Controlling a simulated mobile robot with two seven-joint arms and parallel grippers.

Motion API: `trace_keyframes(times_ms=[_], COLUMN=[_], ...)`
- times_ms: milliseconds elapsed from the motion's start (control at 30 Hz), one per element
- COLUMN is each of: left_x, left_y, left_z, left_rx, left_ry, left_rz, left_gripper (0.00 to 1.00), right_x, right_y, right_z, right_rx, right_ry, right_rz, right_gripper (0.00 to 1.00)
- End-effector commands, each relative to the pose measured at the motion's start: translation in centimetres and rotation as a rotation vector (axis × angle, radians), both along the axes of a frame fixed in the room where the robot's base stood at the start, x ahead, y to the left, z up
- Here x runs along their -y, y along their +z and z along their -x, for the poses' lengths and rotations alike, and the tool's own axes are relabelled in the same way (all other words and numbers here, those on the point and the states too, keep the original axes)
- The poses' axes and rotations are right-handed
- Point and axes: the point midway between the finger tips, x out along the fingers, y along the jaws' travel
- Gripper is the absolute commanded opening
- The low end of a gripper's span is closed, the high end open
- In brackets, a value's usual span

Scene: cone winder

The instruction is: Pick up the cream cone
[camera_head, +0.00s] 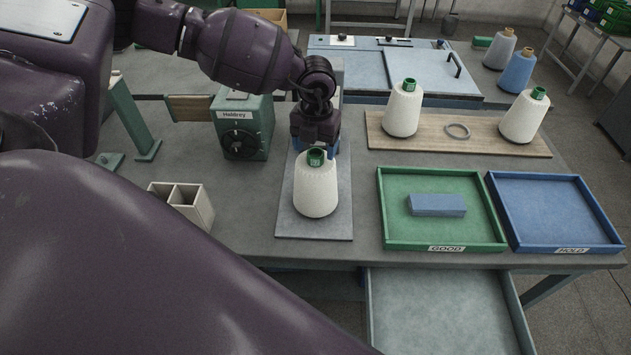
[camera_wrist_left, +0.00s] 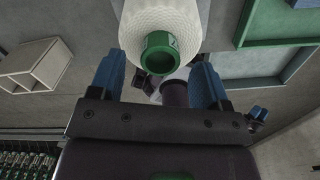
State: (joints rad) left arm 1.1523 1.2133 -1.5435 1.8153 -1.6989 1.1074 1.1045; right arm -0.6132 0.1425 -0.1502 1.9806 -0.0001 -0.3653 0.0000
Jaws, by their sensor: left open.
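A cream cone (camera_head: 316,189) with a green top stands upright on a grey mat (camera_head: 335,212) on the table. In the left wrist view the cone (camera_wrist_left: 160,22) fills the top middle, with its green tip (camera_wrist_left: 160,53) between my two blue fingers. My left gripper (camera_head: 316,150) is open, directly behind and at the cone's top in the head view; it also shows in the left wrist view (camera_wrist_left: 159,80). Contact between fingers and cone cannot be told. Two more cream cones, a left one (camera_head: 403,109) and a right one (camera_head: 524,117), stand on a wooden board.
A green tray (camera_head: 385,222) marked GOOD holds a blue block (camera_head: 437,205). A blue tray (camera_head: 560,245) marked HOLD is empty. A green box with a dial (camera_head: 242,140) and a cream divided holder (camera_head: 199,211) stand to the left. A ring (camera_head: 457,131) lies on the wooden board (camera_head: 480,146).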

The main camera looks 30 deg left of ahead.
Motion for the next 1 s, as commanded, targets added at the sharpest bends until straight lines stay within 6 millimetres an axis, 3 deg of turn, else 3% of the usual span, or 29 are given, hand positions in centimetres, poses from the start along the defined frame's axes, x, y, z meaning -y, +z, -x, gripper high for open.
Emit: trace_keyframes(times_ms=[200, 467, 867, 1000], left_x=[0.0, 0.0, 0.0, 0.0], left_y=[-2.2, -2.5, -2.5, -2.4], left_z=[0.0, 0.0, 0.0, 0.0], left_rx=[0.000, 0.001, 0.001, 0.003], left_ry=[0.000, 0.000, 0.000, 0.000], left_rz=[0.000, 0.001, 0.001, 0.001], left_gripper=[0.70, 0.70, 0.12, 0.12], right_x=[0.0, 0.0, -0.1, -0.1], right_y=[0.4, 0.5, 0.5, 0.5], right_z=[0.0, -0.3, -0.4, -0.4], right_rx=[0.001, 0.005, 0.007, 0.007], right_ry=[0.000, 0.002, 0.001, 0.001], right_rz=[0.000, 0.000, -0.001, -0.001], right_gripper=[0.43, 0.43, 0.43, 0.43])
